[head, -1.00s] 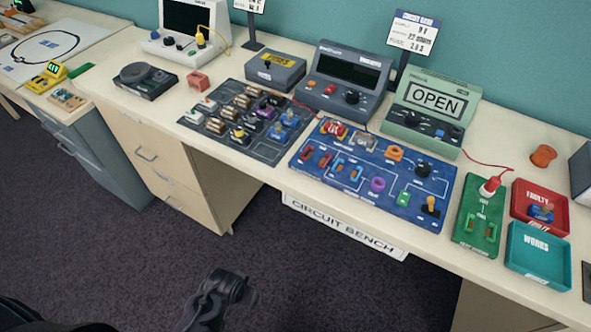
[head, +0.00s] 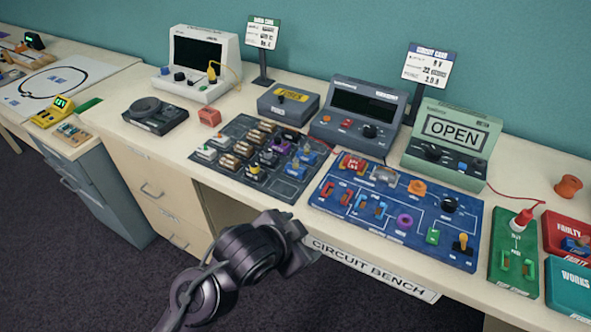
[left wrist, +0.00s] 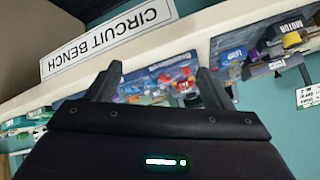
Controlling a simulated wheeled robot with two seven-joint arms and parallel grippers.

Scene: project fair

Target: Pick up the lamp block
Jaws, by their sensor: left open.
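A dark parts tray (head: 222,177) holds several small component blocks in rows, some with coloured or rounded tops. My left gripper (head: 302,250) is in front of the bench edge, below and apart from the tray and board. In the left wrist view the left gripper (left wrist: 158,85) is open and empty, with bench parts blurred beyond its fingers. My right gripper is not in view.
The bench edge carries a "CIRCUIT BENCH" sign (head: 370,269) close to my left gripper. Behind stand a grey meter (head: 335,128), a green "OPEN" display (head: 425,155) and a grey box (head: 285,113). A green tester (head: 500,270) and red and teal bins (head: 575,285) are at right.

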